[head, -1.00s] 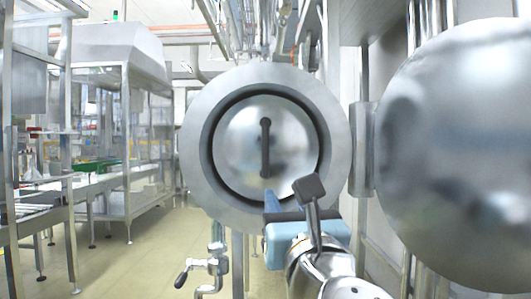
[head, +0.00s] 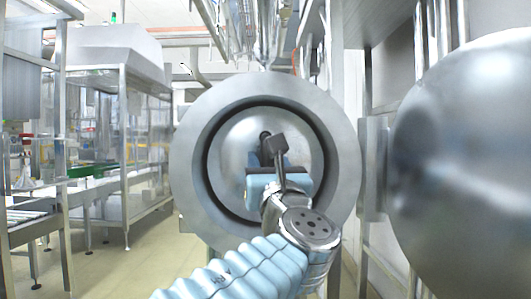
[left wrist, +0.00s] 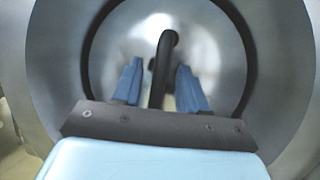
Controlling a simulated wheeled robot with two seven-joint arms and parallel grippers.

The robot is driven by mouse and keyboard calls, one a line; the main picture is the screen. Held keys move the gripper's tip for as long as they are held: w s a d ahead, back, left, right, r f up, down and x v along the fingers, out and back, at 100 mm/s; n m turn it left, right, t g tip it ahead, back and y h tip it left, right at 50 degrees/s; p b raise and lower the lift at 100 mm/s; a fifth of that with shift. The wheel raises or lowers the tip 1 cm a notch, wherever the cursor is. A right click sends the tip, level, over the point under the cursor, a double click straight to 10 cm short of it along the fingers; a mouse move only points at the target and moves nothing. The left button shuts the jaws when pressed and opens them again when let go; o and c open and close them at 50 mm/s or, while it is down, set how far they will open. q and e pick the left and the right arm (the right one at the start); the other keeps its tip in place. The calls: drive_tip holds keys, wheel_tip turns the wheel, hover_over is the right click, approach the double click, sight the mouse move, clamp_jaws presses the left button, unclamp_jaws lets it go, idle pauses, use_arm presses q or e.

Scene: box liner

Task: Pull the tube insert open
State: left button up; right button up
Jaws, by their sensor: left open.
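The tube insert (head: 235,140) is a shiny round metal disc set inside a thick grey ring (head: 190,165). A dark vertical bar handle (head: 264,136) stands at its middle, its lower part hidden by my gripper in the head view. My left gripper (head: 268,158) is in front of the handle. In the left wrist view the two blue fingers (left wrist: 160,88) are open, one on each side of the dark handle (left wrist: 162,65), with gaps between the fingers and the bar. The insert face (left wrist: 205,45) fills the space behind. My right gripper is not in view.
A large round metal door (head: 470,160) stands swung open at the right on its hinge (head: 375,165). Metal frames and a conveyor (head: 35,212) stand at the left. The pale floor (head: 125,260) between is free.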

use_arm(q)
drive_tip(key=shift+x, duration=0.8)
drive_tip(key=shift+s, duration=0.1)
clamp_jaws()
